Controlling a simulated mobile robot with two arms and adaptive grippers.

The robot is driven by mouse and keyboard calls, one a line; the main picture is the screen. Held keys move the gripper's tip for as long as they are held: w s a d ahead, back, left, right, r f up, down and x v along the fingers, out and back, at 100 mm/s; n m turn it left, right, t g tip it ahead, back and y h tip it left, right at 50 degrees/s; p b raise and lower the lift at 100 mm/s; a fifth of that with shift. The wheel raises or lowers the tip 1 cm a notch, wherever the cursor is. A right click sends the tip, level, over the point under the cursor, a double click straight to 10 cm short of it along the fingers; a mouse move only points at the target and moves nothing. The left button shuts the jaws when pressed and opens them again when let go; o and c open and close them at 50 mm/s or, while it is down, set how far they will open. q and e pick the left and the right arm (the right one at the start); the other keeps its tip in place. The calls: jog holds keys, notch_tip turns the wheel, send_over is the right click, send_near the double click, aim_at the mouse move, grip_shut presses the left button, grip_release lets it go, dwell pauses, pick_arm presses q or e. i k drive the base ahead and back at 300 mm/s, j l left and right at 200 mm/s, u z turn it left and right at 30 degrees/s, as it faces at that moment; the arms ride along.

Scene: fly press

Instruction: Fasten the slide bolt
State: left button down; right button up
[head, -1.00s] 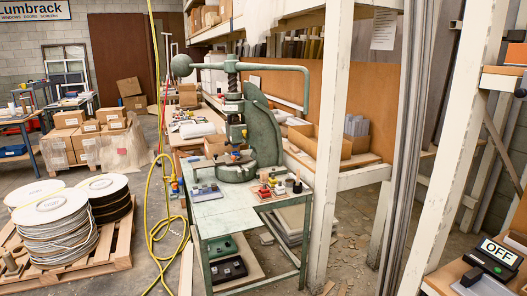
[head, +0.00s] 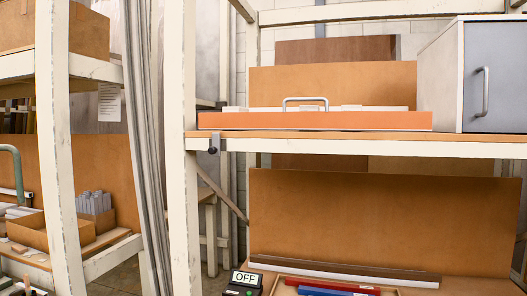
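No slide bolt can be made out for certain. A small grey and black fitting (head: 213,146) sits on the front edge of the upper shelf, close to the white post; its details are too small to read. A grey cabinet (head: 495,77) with a vertical handle (head: 482,91) stands on the shelf at the right, its door face looking closed. A long orange-fronted piece (head: 315,121) lies on the same shelf, with a metal loop handle (head: 305,101) showing above it. Neither of my grippers is in the head view.
White shelf posts (head: 182,200) stand left of centre. Below the shelf, a bench holds a box with an OFF sign (head: 246,279) and a tray with red (head: 330,286) and blue pieces. Cardboard boxes (head: 52,233) stand on the left rack. A green bar shows at the left edge.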

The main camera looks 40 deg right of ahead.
aim_at(215, 150)
jog(key=z, duration=0.8)
